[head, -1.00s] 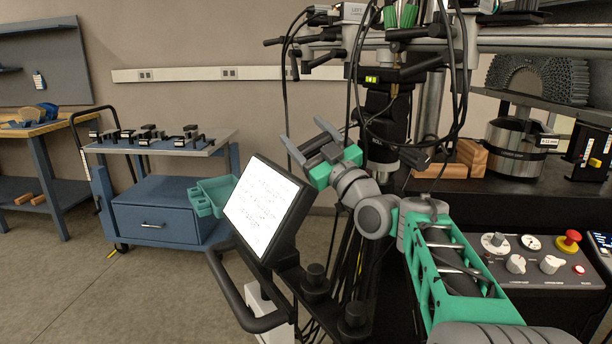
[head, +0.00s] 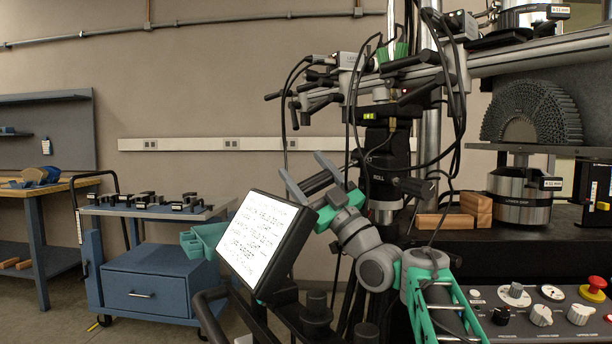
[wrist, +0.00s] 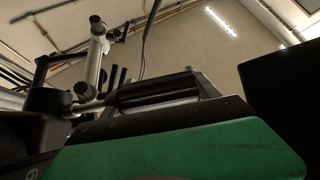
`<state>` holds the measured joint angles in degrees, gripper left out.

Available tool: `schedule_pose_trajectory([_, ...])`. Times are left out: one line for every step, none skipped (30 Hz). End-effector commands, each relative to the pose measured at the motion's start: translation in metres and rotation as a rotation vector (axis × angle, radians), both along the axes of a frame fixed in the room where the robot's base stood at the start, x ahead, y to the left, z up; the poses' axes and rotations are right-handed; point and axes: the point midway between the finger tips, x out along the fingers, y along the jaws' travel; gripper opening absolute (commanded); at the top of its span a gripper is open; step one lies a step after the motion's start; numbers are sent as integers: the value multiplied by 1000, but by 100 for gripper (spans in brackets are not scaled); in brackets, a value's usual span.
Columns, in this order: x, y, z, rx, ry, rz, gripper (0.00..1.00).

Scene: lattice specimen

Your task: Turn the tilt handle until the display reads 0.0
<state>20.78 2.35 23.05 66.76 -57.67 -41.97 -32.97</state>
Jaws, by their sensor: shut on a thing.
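My gripper (head: 301,165) is in front of the machine's black head, its two grey fingers pointing up and to the left. It is shut on a black cylindrical handle (head: 318,182), which lies between the fingers. In the wrist view the black grip (wrist: 155,90) lies along the finger, above the green gripper body. The handle's inner end is partly hidden by the fingers. A small lit yellow-green display (head: 369,116) is on the black head unit; its digits are too small to read. Below it is a black cylinder (head: 378,178) marked ROLL.
A tilted white screen (head: 262,238) stands just left of my arm. Black cables (head: 458,90) hang around the head. Another black handle (head: 415,187) sticks out right of the cylinder. A control panel (head: 530,312) is at lower right. A blue cart (head: 150,290) stands at left.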

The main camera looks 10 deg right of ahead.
Motion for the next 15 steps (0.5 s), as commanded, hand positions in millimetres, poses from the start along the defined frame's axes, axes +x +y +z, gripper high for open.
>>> schedule_pose_trajectory([0,1,-1,1,2,2,30])
schedule_pose_trajectory([0,1,-1,1,2,2,30])
schedule_pose_trajectory([0,1,0,1,2,2,30])
schedule_pose_trajectory([0,1,0,1,2,2,30])
schedule_pose_trajectory([0,1,0,1,2,2,72])
schedule_pose_trajectory([0,1,0,1,2,2,76])
schedule_pose_trajectory([0,1,0,1,2,2,78])
schedule_pose_trajectory([0,1,0,1,2,2,81])
schedule_pose_trajectory([0,0,0,0,2,2,84])
schedule_pose_trajectory([0,0,0,0,2,2,86])
schedule_pose_trajectory([0,0,0,0,2,2,89])
schedule_pose_trajectory([0,0,0,1,2,1,92])
schedule_pose_trajectory([0,0,0,0,1,0,92])
schedule_pose_trajectory([0,0,0,0,1,0,92])
schedule_pose_trajectory([0,0,0,0,1,0,92])
